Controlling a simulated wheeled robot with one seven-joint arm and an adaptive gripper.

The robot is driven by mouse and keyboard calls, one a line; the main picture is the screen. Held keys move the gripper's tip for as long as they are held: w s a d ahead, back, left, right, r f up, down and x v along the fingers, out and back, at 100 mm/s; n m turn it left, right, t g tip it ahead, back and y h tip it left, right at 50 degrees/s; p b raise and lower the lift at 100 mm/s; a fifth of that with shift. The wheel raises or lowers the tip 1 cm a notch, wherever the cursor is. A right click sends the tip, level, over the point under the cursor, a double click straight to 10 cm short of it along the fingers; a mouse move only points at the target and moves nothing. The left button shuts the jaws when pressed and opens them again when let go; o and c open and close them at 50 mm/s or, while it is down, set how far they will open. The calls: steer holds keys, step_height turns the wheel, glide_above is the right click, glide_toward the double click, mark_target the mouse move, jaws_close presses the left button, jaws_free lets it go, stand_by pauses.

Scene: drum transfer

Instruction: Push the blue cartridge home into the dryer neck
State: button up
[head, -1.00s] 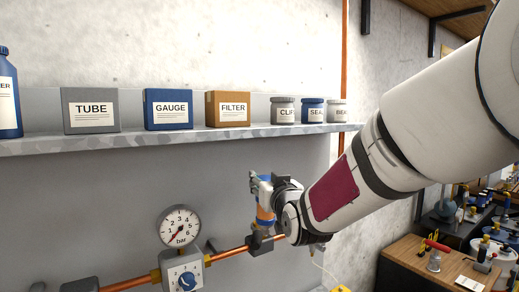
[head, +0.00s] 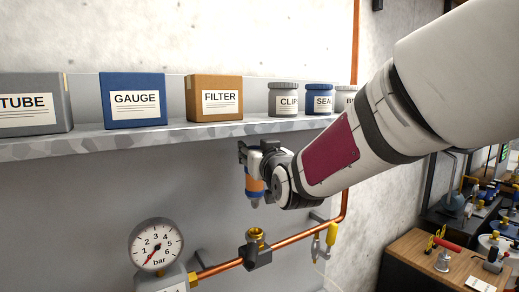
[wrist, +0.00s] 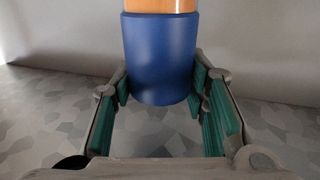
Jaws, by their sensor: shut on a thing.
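My gripper (head: 255,158) is shut on a cartridge (head: 256,185) below the shelf. In the wrist view the cartridge (wrist: 160,55) has a blue body with an orange band, between the green pads of my gripper (wrist: 160,90). In the head view it hangs roughly upright with its pale tip down. The dryer neck (head: 255,236) is a brass-rimmed opening on a dark block in the copper pipe. The cartridge is above the neck, with a clear gap, and the neck looks empty. How the two line up in depth I cannot tell.
A pressure gauge (head: 156,246) stands left of the neck. A yellow-handled valve (head: 331,236) is to its right. The grey shelf (head: 170,136) runs close above my gripper and carries boxes and jars. A wooden bench (head: 425,262) with tools is at the right.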

steer(key=b, duration=0.2)
glide_above(257, 194)
steer(key=w, duration=0.2)
steer(key=shift+w+a+f, duration=0.1)
steer(key=shift+a+f, duration=0.05)
steer(key=shift+f, duration=1)
steer(key=shift+w+a+f, duration=0.1)
steer(key=shift+a+f, duration=0.05)
steer(key=shift+f, duration=1.55)
steer(key=shift+s+r, duration=0.1)
steer(key=shift+s, duration=0.1)
steer(key=shift+f, duration=0.6)
steer(key=shift+f+b, duration=0.7)
steer(key=shift+f, duration=0.65)
steer(key=shift+f+b, duration=0.35)
steer(key=shift+f, duration=0.1)
